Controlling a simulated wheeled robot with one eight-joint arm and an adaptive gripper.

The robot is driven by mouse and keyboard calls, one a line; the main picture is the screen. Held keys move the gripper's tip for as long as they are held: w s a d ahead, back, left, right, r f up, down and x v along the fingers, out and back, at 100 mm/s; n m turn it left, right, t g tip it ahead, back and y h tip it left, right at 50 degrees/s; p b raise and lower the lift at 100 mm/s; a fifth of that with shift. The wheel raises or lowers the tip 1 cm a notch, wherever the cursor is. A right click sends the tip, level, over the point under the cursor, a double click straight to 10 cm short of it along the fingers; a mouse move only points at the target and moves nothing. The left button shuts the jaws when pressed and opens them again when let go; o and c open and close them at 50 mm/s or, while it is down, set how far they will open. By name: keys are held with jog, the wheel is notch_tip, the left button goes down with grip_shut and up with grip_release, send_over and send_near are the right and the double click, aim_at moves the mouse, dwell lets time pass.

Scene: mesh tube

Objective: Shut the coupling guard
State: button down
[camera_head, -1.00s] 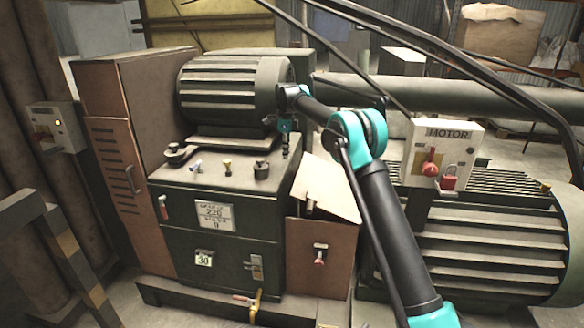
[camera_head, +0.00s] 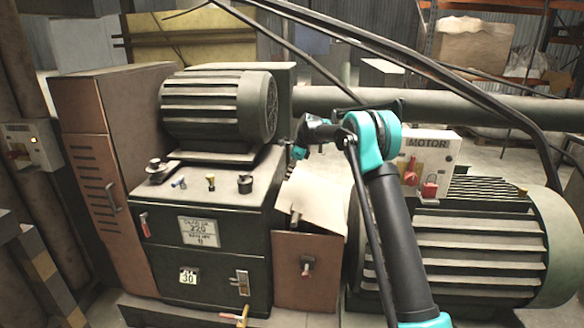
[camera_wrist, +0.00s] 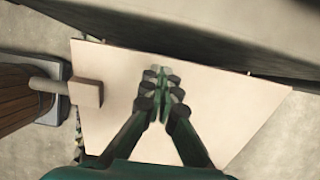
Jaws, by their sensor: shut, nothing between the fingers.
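The coupling guard appears to be the pale beige plate (camera_head: 318,205), which sits tilted on top of a brown box (camera_head: 310,268) between the dark cabinet and the big motor. A dark gap shows at its left edge. In the wrist view the pale plate (camera_wrist: 215,105) fills the middle, with a small block and rod (camera_wrist: 80,92) at its left edge. My gripper (camera_head: 298,153) is above the plate's upper left part, close to the cabinet's right side. In the wrist view my gripper (camera_wrist: 160,82) is shut and empty over the plate; whether it touches cannot be told.
A dark cabinet (camera_head: 210,225) with a finned motor (camera_head: 215,108) on top stands left of the guard. A larger finned motor (camera_head: 470,245) with a MOTOR switch box (camera_head: 430,150) stands right. A thick pipe (camera_head: 460,108) runs behind, and black cables arch overhead.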

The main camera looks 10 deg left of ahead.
aim_at(284, 191)
jog(key=shift+x, duration=2.5)
notch_tip(284, 191, down, 8)
jog(key=a+h, duration=0.1)
jog(key=a, duration=0.1)
jog(key=shift+a+r+h, duration=0.15)
jog(key=shift+a+h, duration=0.15)
jog(key=shift+a, duration=0.1)
